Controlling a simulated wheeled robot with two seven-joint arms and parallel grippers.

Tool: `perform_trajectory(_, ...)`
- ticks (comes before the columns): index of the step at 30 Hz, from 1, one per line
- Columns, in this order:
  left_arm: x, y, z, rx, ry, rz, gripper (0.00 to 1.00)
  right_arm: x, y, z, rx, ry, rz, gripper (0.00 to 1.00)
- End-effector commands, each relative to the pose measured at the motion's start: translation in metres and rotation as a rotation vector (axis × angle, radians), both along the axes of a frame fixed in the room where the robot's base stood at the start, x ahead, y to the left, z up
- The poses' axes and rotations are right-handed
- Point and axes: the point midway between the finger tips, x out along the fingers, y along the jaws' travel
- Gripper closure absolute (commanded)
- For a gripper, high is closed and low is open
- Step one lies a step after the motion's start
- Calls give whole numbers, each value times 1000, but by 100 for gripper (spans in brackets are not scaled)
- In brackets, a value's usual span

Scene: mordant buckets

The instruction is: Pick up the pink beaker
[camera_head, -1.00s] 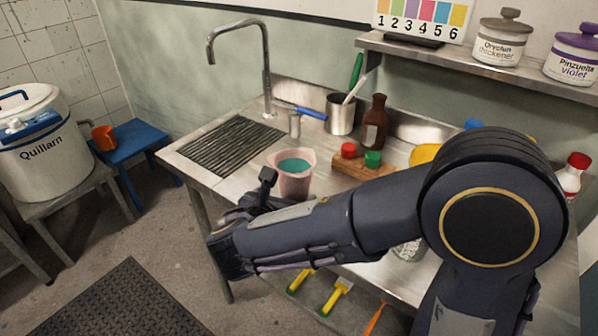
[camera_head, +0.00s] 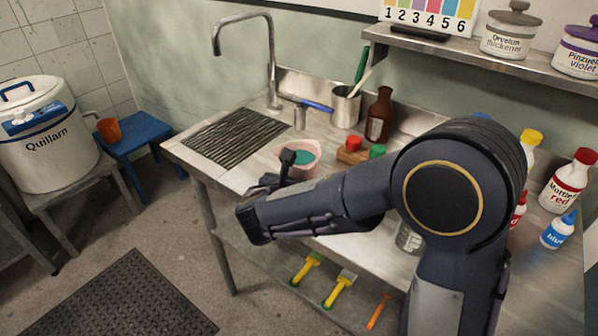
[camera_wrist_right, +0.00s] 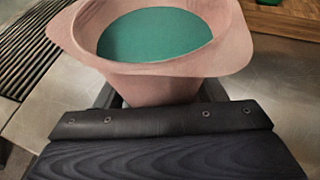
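The pink beaker (camera_head: 304,170) stands upright on the metal sink bench, with teal-green liquid inside. It fills the upper middle of the right wrist view (camera_wrist_right: 155,85), its rim wide and pouring lip to the left. My right gripper (camera_head: 282,170) is at the beaker's near left side, one dark finger showing in front of its rim. In the wrist view, parts of dark fingers (camera_wrist_right: 160,98) show at both sides of the beaker's lower body. Whether they press on it is hidden by the rim and the gripper body. My left gripper is not in view.
A wooden block (camera_head: 349,156) with red and green caps stands just right of the beaker. The drain grid (camera_head: 235,136) lies to the left, the tap (camera_head: 271,60) behind. A brown bottle (camera_head: 379,115) and a metal pot (camera_head: 345,108) stand farther back. Paint bottles (camera_head: 567,181) stand at right.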

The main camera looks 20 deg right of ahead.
Motion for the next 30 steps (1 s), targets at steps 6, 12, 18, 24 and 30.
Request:
perform_trajectory(6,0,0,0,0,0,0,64,0,0,0,0,0,0,66)
perform_trajectory(12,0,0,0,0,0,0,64,0,0,1,0,-1,0,70)
perform_trajectory(18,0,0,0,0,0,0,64,0,0,2,0,-1,0,70)
perform_trajectory(24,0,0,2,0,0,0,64,0,0,9,2,-3,0,70)
perform_trajectory(30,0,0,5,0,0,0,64,0,0,22,3,-4,0,70)
